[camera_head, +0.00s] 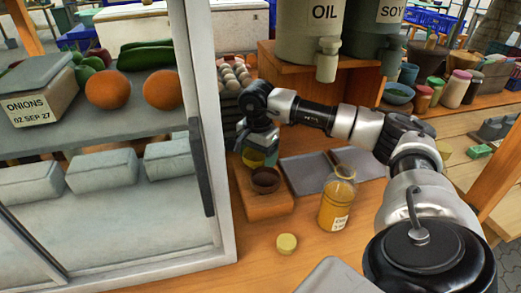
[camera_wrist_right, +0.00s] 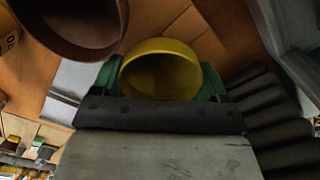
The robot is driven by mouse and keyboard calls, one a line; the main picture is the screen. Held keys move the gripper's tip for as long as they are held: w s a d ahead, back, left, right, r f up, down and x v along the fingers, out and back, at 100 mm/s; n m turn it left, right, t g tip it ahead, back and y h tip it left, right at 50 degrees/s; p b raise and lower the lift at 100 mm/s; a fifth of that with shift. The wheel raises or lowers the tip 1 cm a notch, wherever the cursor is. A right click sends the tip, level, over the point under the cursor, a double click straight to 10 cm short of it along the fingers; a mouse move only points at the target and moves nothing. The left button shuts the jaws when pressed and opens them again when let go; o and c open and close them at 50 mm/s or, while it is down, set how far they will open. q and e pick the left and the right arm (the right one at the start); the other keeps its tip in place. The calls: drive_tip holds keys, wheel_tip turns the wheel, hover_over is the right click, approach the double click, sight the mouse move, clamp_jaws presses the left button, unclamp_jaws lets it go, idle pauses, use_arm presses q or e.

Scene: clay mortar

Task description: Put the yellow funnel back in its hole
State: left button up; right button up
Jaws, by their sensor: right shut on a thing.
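The yellow funnel (camera_wrist_right: 160,75) is between the fingers of my right gripper (camera_head: 259,150), which is shut on it. In the head view the yellow funnel (camera_head: 254,159) shows just under the gripper, over the back part of a wooden stand (camera_head: 265,207). A brown funnel-like cup (camera_head: 266,179) sits on the stand in front of the gripper. This brown cup (camera_wrist_right: 75,22) also shows at the top left of the wrist view. The hole for the yellow funnel is hidden, and I cannot tell whether the funnel touches the stand. My left gripper is not in view.
An orange bottle (camera_head: 337,200) and a grey tray (camera_head: 307,172) are right of the stand. A yellow lid (camera_head: 287,243) lies in front. A glass-fronted cabinet (camera_head: 205,130) stands close on the left. Eggs (camera_head: 235,72) and an oil dispenser (camera_head: 322,30) are behind.

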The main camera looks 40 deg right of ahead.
drive_tip(key=o, duration=0.9)
drive_tip(key=shift+r, duration=0.15)
wheel_tip(320, 180, up, 11)
drive_tip(key=shift+f, duration=0.2)
idle(0.3)
